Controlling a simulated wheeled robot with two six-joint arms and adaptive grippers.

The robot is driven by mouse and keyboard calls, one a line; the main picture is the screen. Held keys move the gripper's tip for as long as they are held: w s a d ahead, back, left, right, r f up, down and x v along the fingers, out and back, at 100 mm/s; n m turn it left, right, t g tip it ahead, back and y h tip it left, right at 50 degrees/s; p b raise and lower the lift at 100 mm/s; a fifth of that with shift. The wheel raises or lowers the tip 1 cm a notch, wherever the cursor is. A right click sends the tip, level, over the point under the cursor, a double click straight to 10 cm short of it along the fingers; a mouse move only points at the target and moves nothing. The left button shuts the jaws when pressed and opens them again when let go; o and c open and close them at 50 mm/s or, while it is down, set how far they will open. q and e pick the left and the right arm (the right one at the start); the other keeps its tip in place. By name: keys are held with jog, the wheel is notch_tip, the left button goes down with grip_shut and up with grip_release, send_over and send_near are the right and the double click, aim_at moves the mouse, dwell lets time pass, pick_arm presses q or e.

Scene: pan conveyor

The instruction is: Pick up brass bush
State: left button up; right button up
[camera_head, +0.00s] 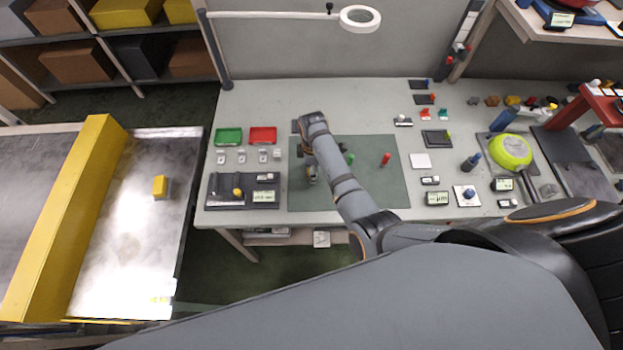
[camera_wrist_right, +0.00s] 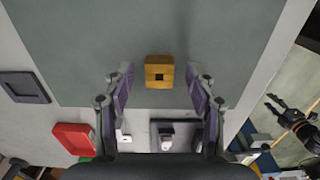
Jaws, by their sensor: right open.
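The brass bush (camera_wrist_right: 159,72) is a gold square block with a dark square hole, lying on the grey-green mat in the right wrist view. My right gripper (camera_wrist_right: 160,80) is open and empty, its two fingers to either side of the bush and apart from it. In the head view my right gripper (camera_head: 311,172) points down over the left part of the mat (camera_head: 300,198); the bush is not distinguishable there. My left gripper (camera_wrist_right: 272,103) shows beyond the table edge at the right of the wrist view, with its fingers apart.
A green part (camera_head: 350,158) and a red part (camera_head: 385,158) stand on the mat right of my arm. A green tray (camera_head: 229,136), a red tray (camera_head: 263,135) and a dark fixture plate (camera_head: 225,203) lie left of it. The mat around the bush is clear.

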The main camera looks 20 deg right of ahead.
jog(key=shift+f, duration=0.15)
grip_shut()
dwell(0.4)
